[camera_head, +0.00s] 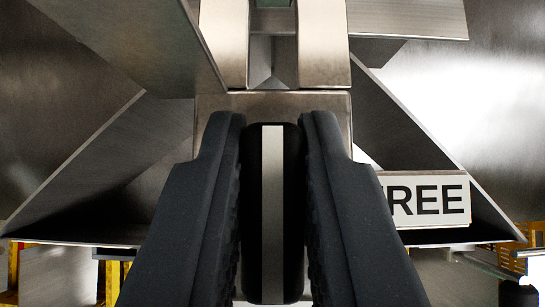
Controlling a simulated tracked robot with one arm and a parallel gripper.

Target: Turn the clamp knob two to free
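The clamp knob (272,215) is a black, upright bar with a pale silver stripe down its middle, in the centre of the head view. The stripe stands vertical. My gripper (273,125) has one dark finger on each side of the knob, with the ridged inner pads against its sides and no clear gap at the fingertips. A white label reading "FREE" (428,200) is right of the knob, its left edge hidden behind my right finger. No number shows on the knob.
A metal block (225,103) is behind the knob, with two upright metal bars (323,45) above it. Slanted metal plates (140,45) flank both sides. Yellow frame parts (113,280) show at the lower left, and more at the lower right.

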